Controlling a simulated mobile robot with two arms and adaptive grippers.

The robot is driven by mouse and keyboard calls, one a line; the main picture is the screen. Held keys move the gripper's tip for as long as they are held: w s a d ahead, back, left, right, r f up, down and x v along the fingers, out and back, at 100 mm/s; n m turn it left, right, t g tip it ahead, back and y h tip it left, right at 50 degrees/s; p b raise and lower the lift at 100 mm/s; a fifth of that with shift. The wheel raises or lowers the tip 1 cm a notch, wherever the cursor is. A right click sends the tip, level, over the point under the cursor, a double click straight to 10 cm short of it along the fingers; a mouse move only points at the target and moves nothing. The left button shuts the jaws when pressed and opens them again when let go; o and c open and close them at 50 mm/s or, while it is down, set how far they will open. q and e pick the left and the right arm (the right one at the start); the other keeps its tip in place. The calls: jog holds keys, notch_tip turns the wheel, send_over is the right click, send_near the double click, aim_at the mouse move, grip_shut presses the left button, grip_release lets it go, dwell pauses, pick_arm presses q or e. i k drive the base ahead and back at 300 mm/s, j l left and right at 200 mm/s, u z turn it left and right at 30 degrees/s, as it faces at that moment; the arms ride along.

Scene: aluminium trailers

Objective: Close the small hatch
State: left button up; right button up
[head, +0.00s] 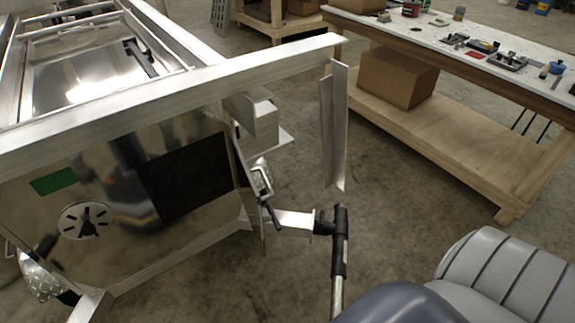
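The aluminium trailer (120,90) fills the left side of the head view. Its polished end panel (100,190) has a dark rectangular area (188,178), which may be an opening or a reflection. A narrow upright metal panel (335,125) stands out below the end of the top beam, seen nearly edge-on. It may be the small hatch standing open, but I cannot tell for sure. A metal latch with a black handle (271,215) is at the right edge of the end panel. Neither of my grippers shows in this view.
A black T-shaped fitting on a metal rod (339,245) stands near the trailer's lower bracket (283,222). A grey ribbed object (510,275) is at bottom right. A wooden workbench (480,140) with a cardboard box (397,77) stands at right. Bare concrete floor lies between.

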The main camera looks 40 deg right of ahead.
aim_at(250, 199)
jog(key=l, duration=1.4)
